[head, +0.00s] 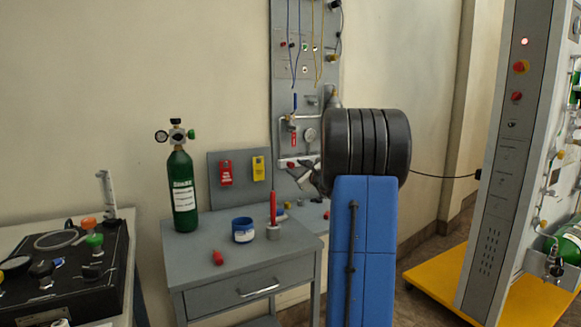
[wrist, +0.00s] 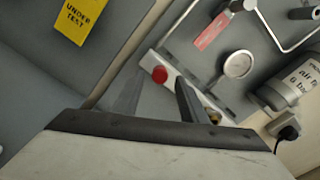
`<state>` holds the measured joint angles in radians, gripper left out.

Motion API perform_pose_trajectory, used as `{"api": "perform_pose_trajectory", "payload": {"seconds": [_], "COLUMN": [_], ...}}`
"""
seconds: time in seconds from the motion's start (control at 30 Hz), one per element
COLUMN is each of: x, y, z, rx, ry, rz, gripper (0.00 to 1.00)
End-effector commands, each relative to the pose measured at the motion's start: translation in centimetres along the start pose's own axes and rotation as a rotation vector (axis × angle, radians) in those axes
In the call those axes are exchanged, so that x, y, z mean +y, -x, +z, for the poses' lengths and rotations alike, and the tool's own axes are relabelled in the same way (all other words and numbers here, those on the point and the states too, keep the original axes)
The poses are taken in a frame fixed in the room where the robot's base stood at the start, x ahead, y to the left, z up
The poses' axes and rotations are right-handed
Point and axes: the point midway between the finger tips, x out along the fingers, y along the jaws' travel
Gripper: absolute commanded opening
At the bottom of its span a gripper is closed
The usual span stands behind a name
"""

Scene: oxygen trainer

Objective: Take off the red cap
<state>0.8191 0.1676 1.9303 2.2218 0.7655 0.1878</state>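A round red cap (wrist: 160,74) sits at the left part of a pale bar on the grey wall panel in the wrist view. My gripper (wrist: 152,84) is open, with one dark finger on each side below the cap. Nothing is held between the fingers. I cannot tell how far the tips are from the cap in depth. In the head view my gripper (head: 304,178) is at the lower part of the wall panel (head: 283,105), partly hidden by my own arm.
A red-handled valve (wrist: 212,30), a round gauge (wrist: 237,64) and pipework are close by on the panel. A yellow tag (wrist: 80,20) hangs at left. A grey table (head: 190,262) holds a green cylinder (head: 182,190), a blue tub (head: 243,230) and small red items.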

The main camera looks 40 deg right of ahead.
Motion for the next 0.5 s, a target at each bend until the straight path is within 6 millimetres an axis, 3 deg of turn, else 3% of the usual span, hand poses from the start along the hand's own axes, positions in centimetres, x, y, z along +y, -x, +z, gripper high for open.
{"api": "perform_pose_trajectory", "payload": {"seconds": [0.5], "x": [0.0], "y": [-2.0], "z": [0.0], "rx": [0.000], "ry": [0.001], "rz": [0.001], "gripper": [0.39]}}
